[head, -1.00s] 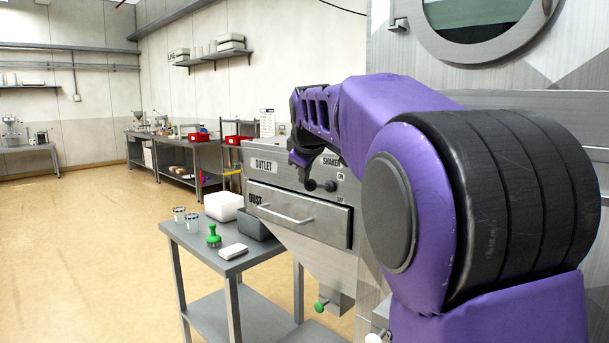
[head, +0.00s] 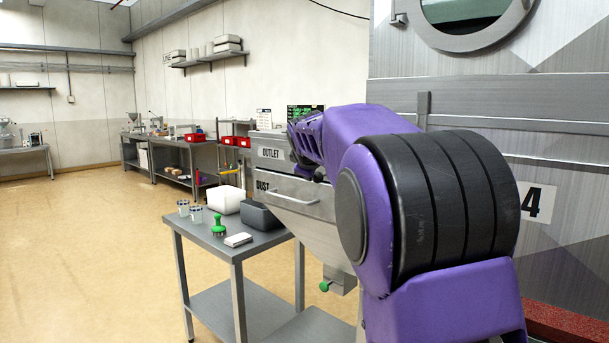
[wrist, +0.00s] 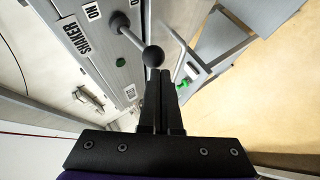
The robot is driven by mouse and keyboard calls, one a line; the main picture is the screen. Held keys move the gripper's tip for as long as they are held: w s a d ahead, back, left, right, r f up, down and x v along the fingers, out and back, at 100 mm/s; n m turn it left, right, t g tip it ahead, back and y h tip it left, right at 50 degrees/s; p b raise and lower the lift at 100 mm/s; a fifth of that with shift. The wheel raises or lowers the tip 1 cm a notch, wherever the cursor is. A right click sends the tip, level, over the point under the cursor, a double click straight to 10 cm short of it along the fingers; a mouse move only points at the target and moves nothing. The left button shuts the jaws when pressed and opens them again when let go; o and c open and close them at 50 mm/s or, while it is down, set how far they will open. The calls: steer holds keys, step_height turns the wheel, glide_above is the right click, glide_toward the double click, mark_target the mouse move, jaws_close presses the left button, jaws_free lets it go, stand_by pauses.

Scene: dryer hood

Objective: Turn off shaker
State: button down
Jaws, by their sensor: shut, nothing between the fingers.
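The SHAKER label (wrist: 75,37) and ON label (wrist: 92,12) are at upper left; a small label (wrist: 130,92), too blurred to read surely, is lower down. My gripper (wrist: 167,74) is shut and empty, with its fingertips right beside the knob; I cannot tell if they touch. The lever's setting is unclear. In the head view my arm hides the lever and the shaker label; the OUTLET label (head: 271,153) still shows.
A drawer handle (head: 293,197) sits on the panel under the outlet. A steel table (head: 205,251) in front holds a white box (head: 226,199), a grey bin (head: 260,216), two jars and a green-handled tool (head: 218,226). Open floor lies to the left.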

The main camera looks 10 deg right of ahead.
step_height(320, 180, down, 2)
steer(key=shift+b, duration=0.3)
steer(key=shift+r, duration=0.1)
steer(key=shift+r+p, duration=0.7)
steer(key=shift+p, duration=0.05)
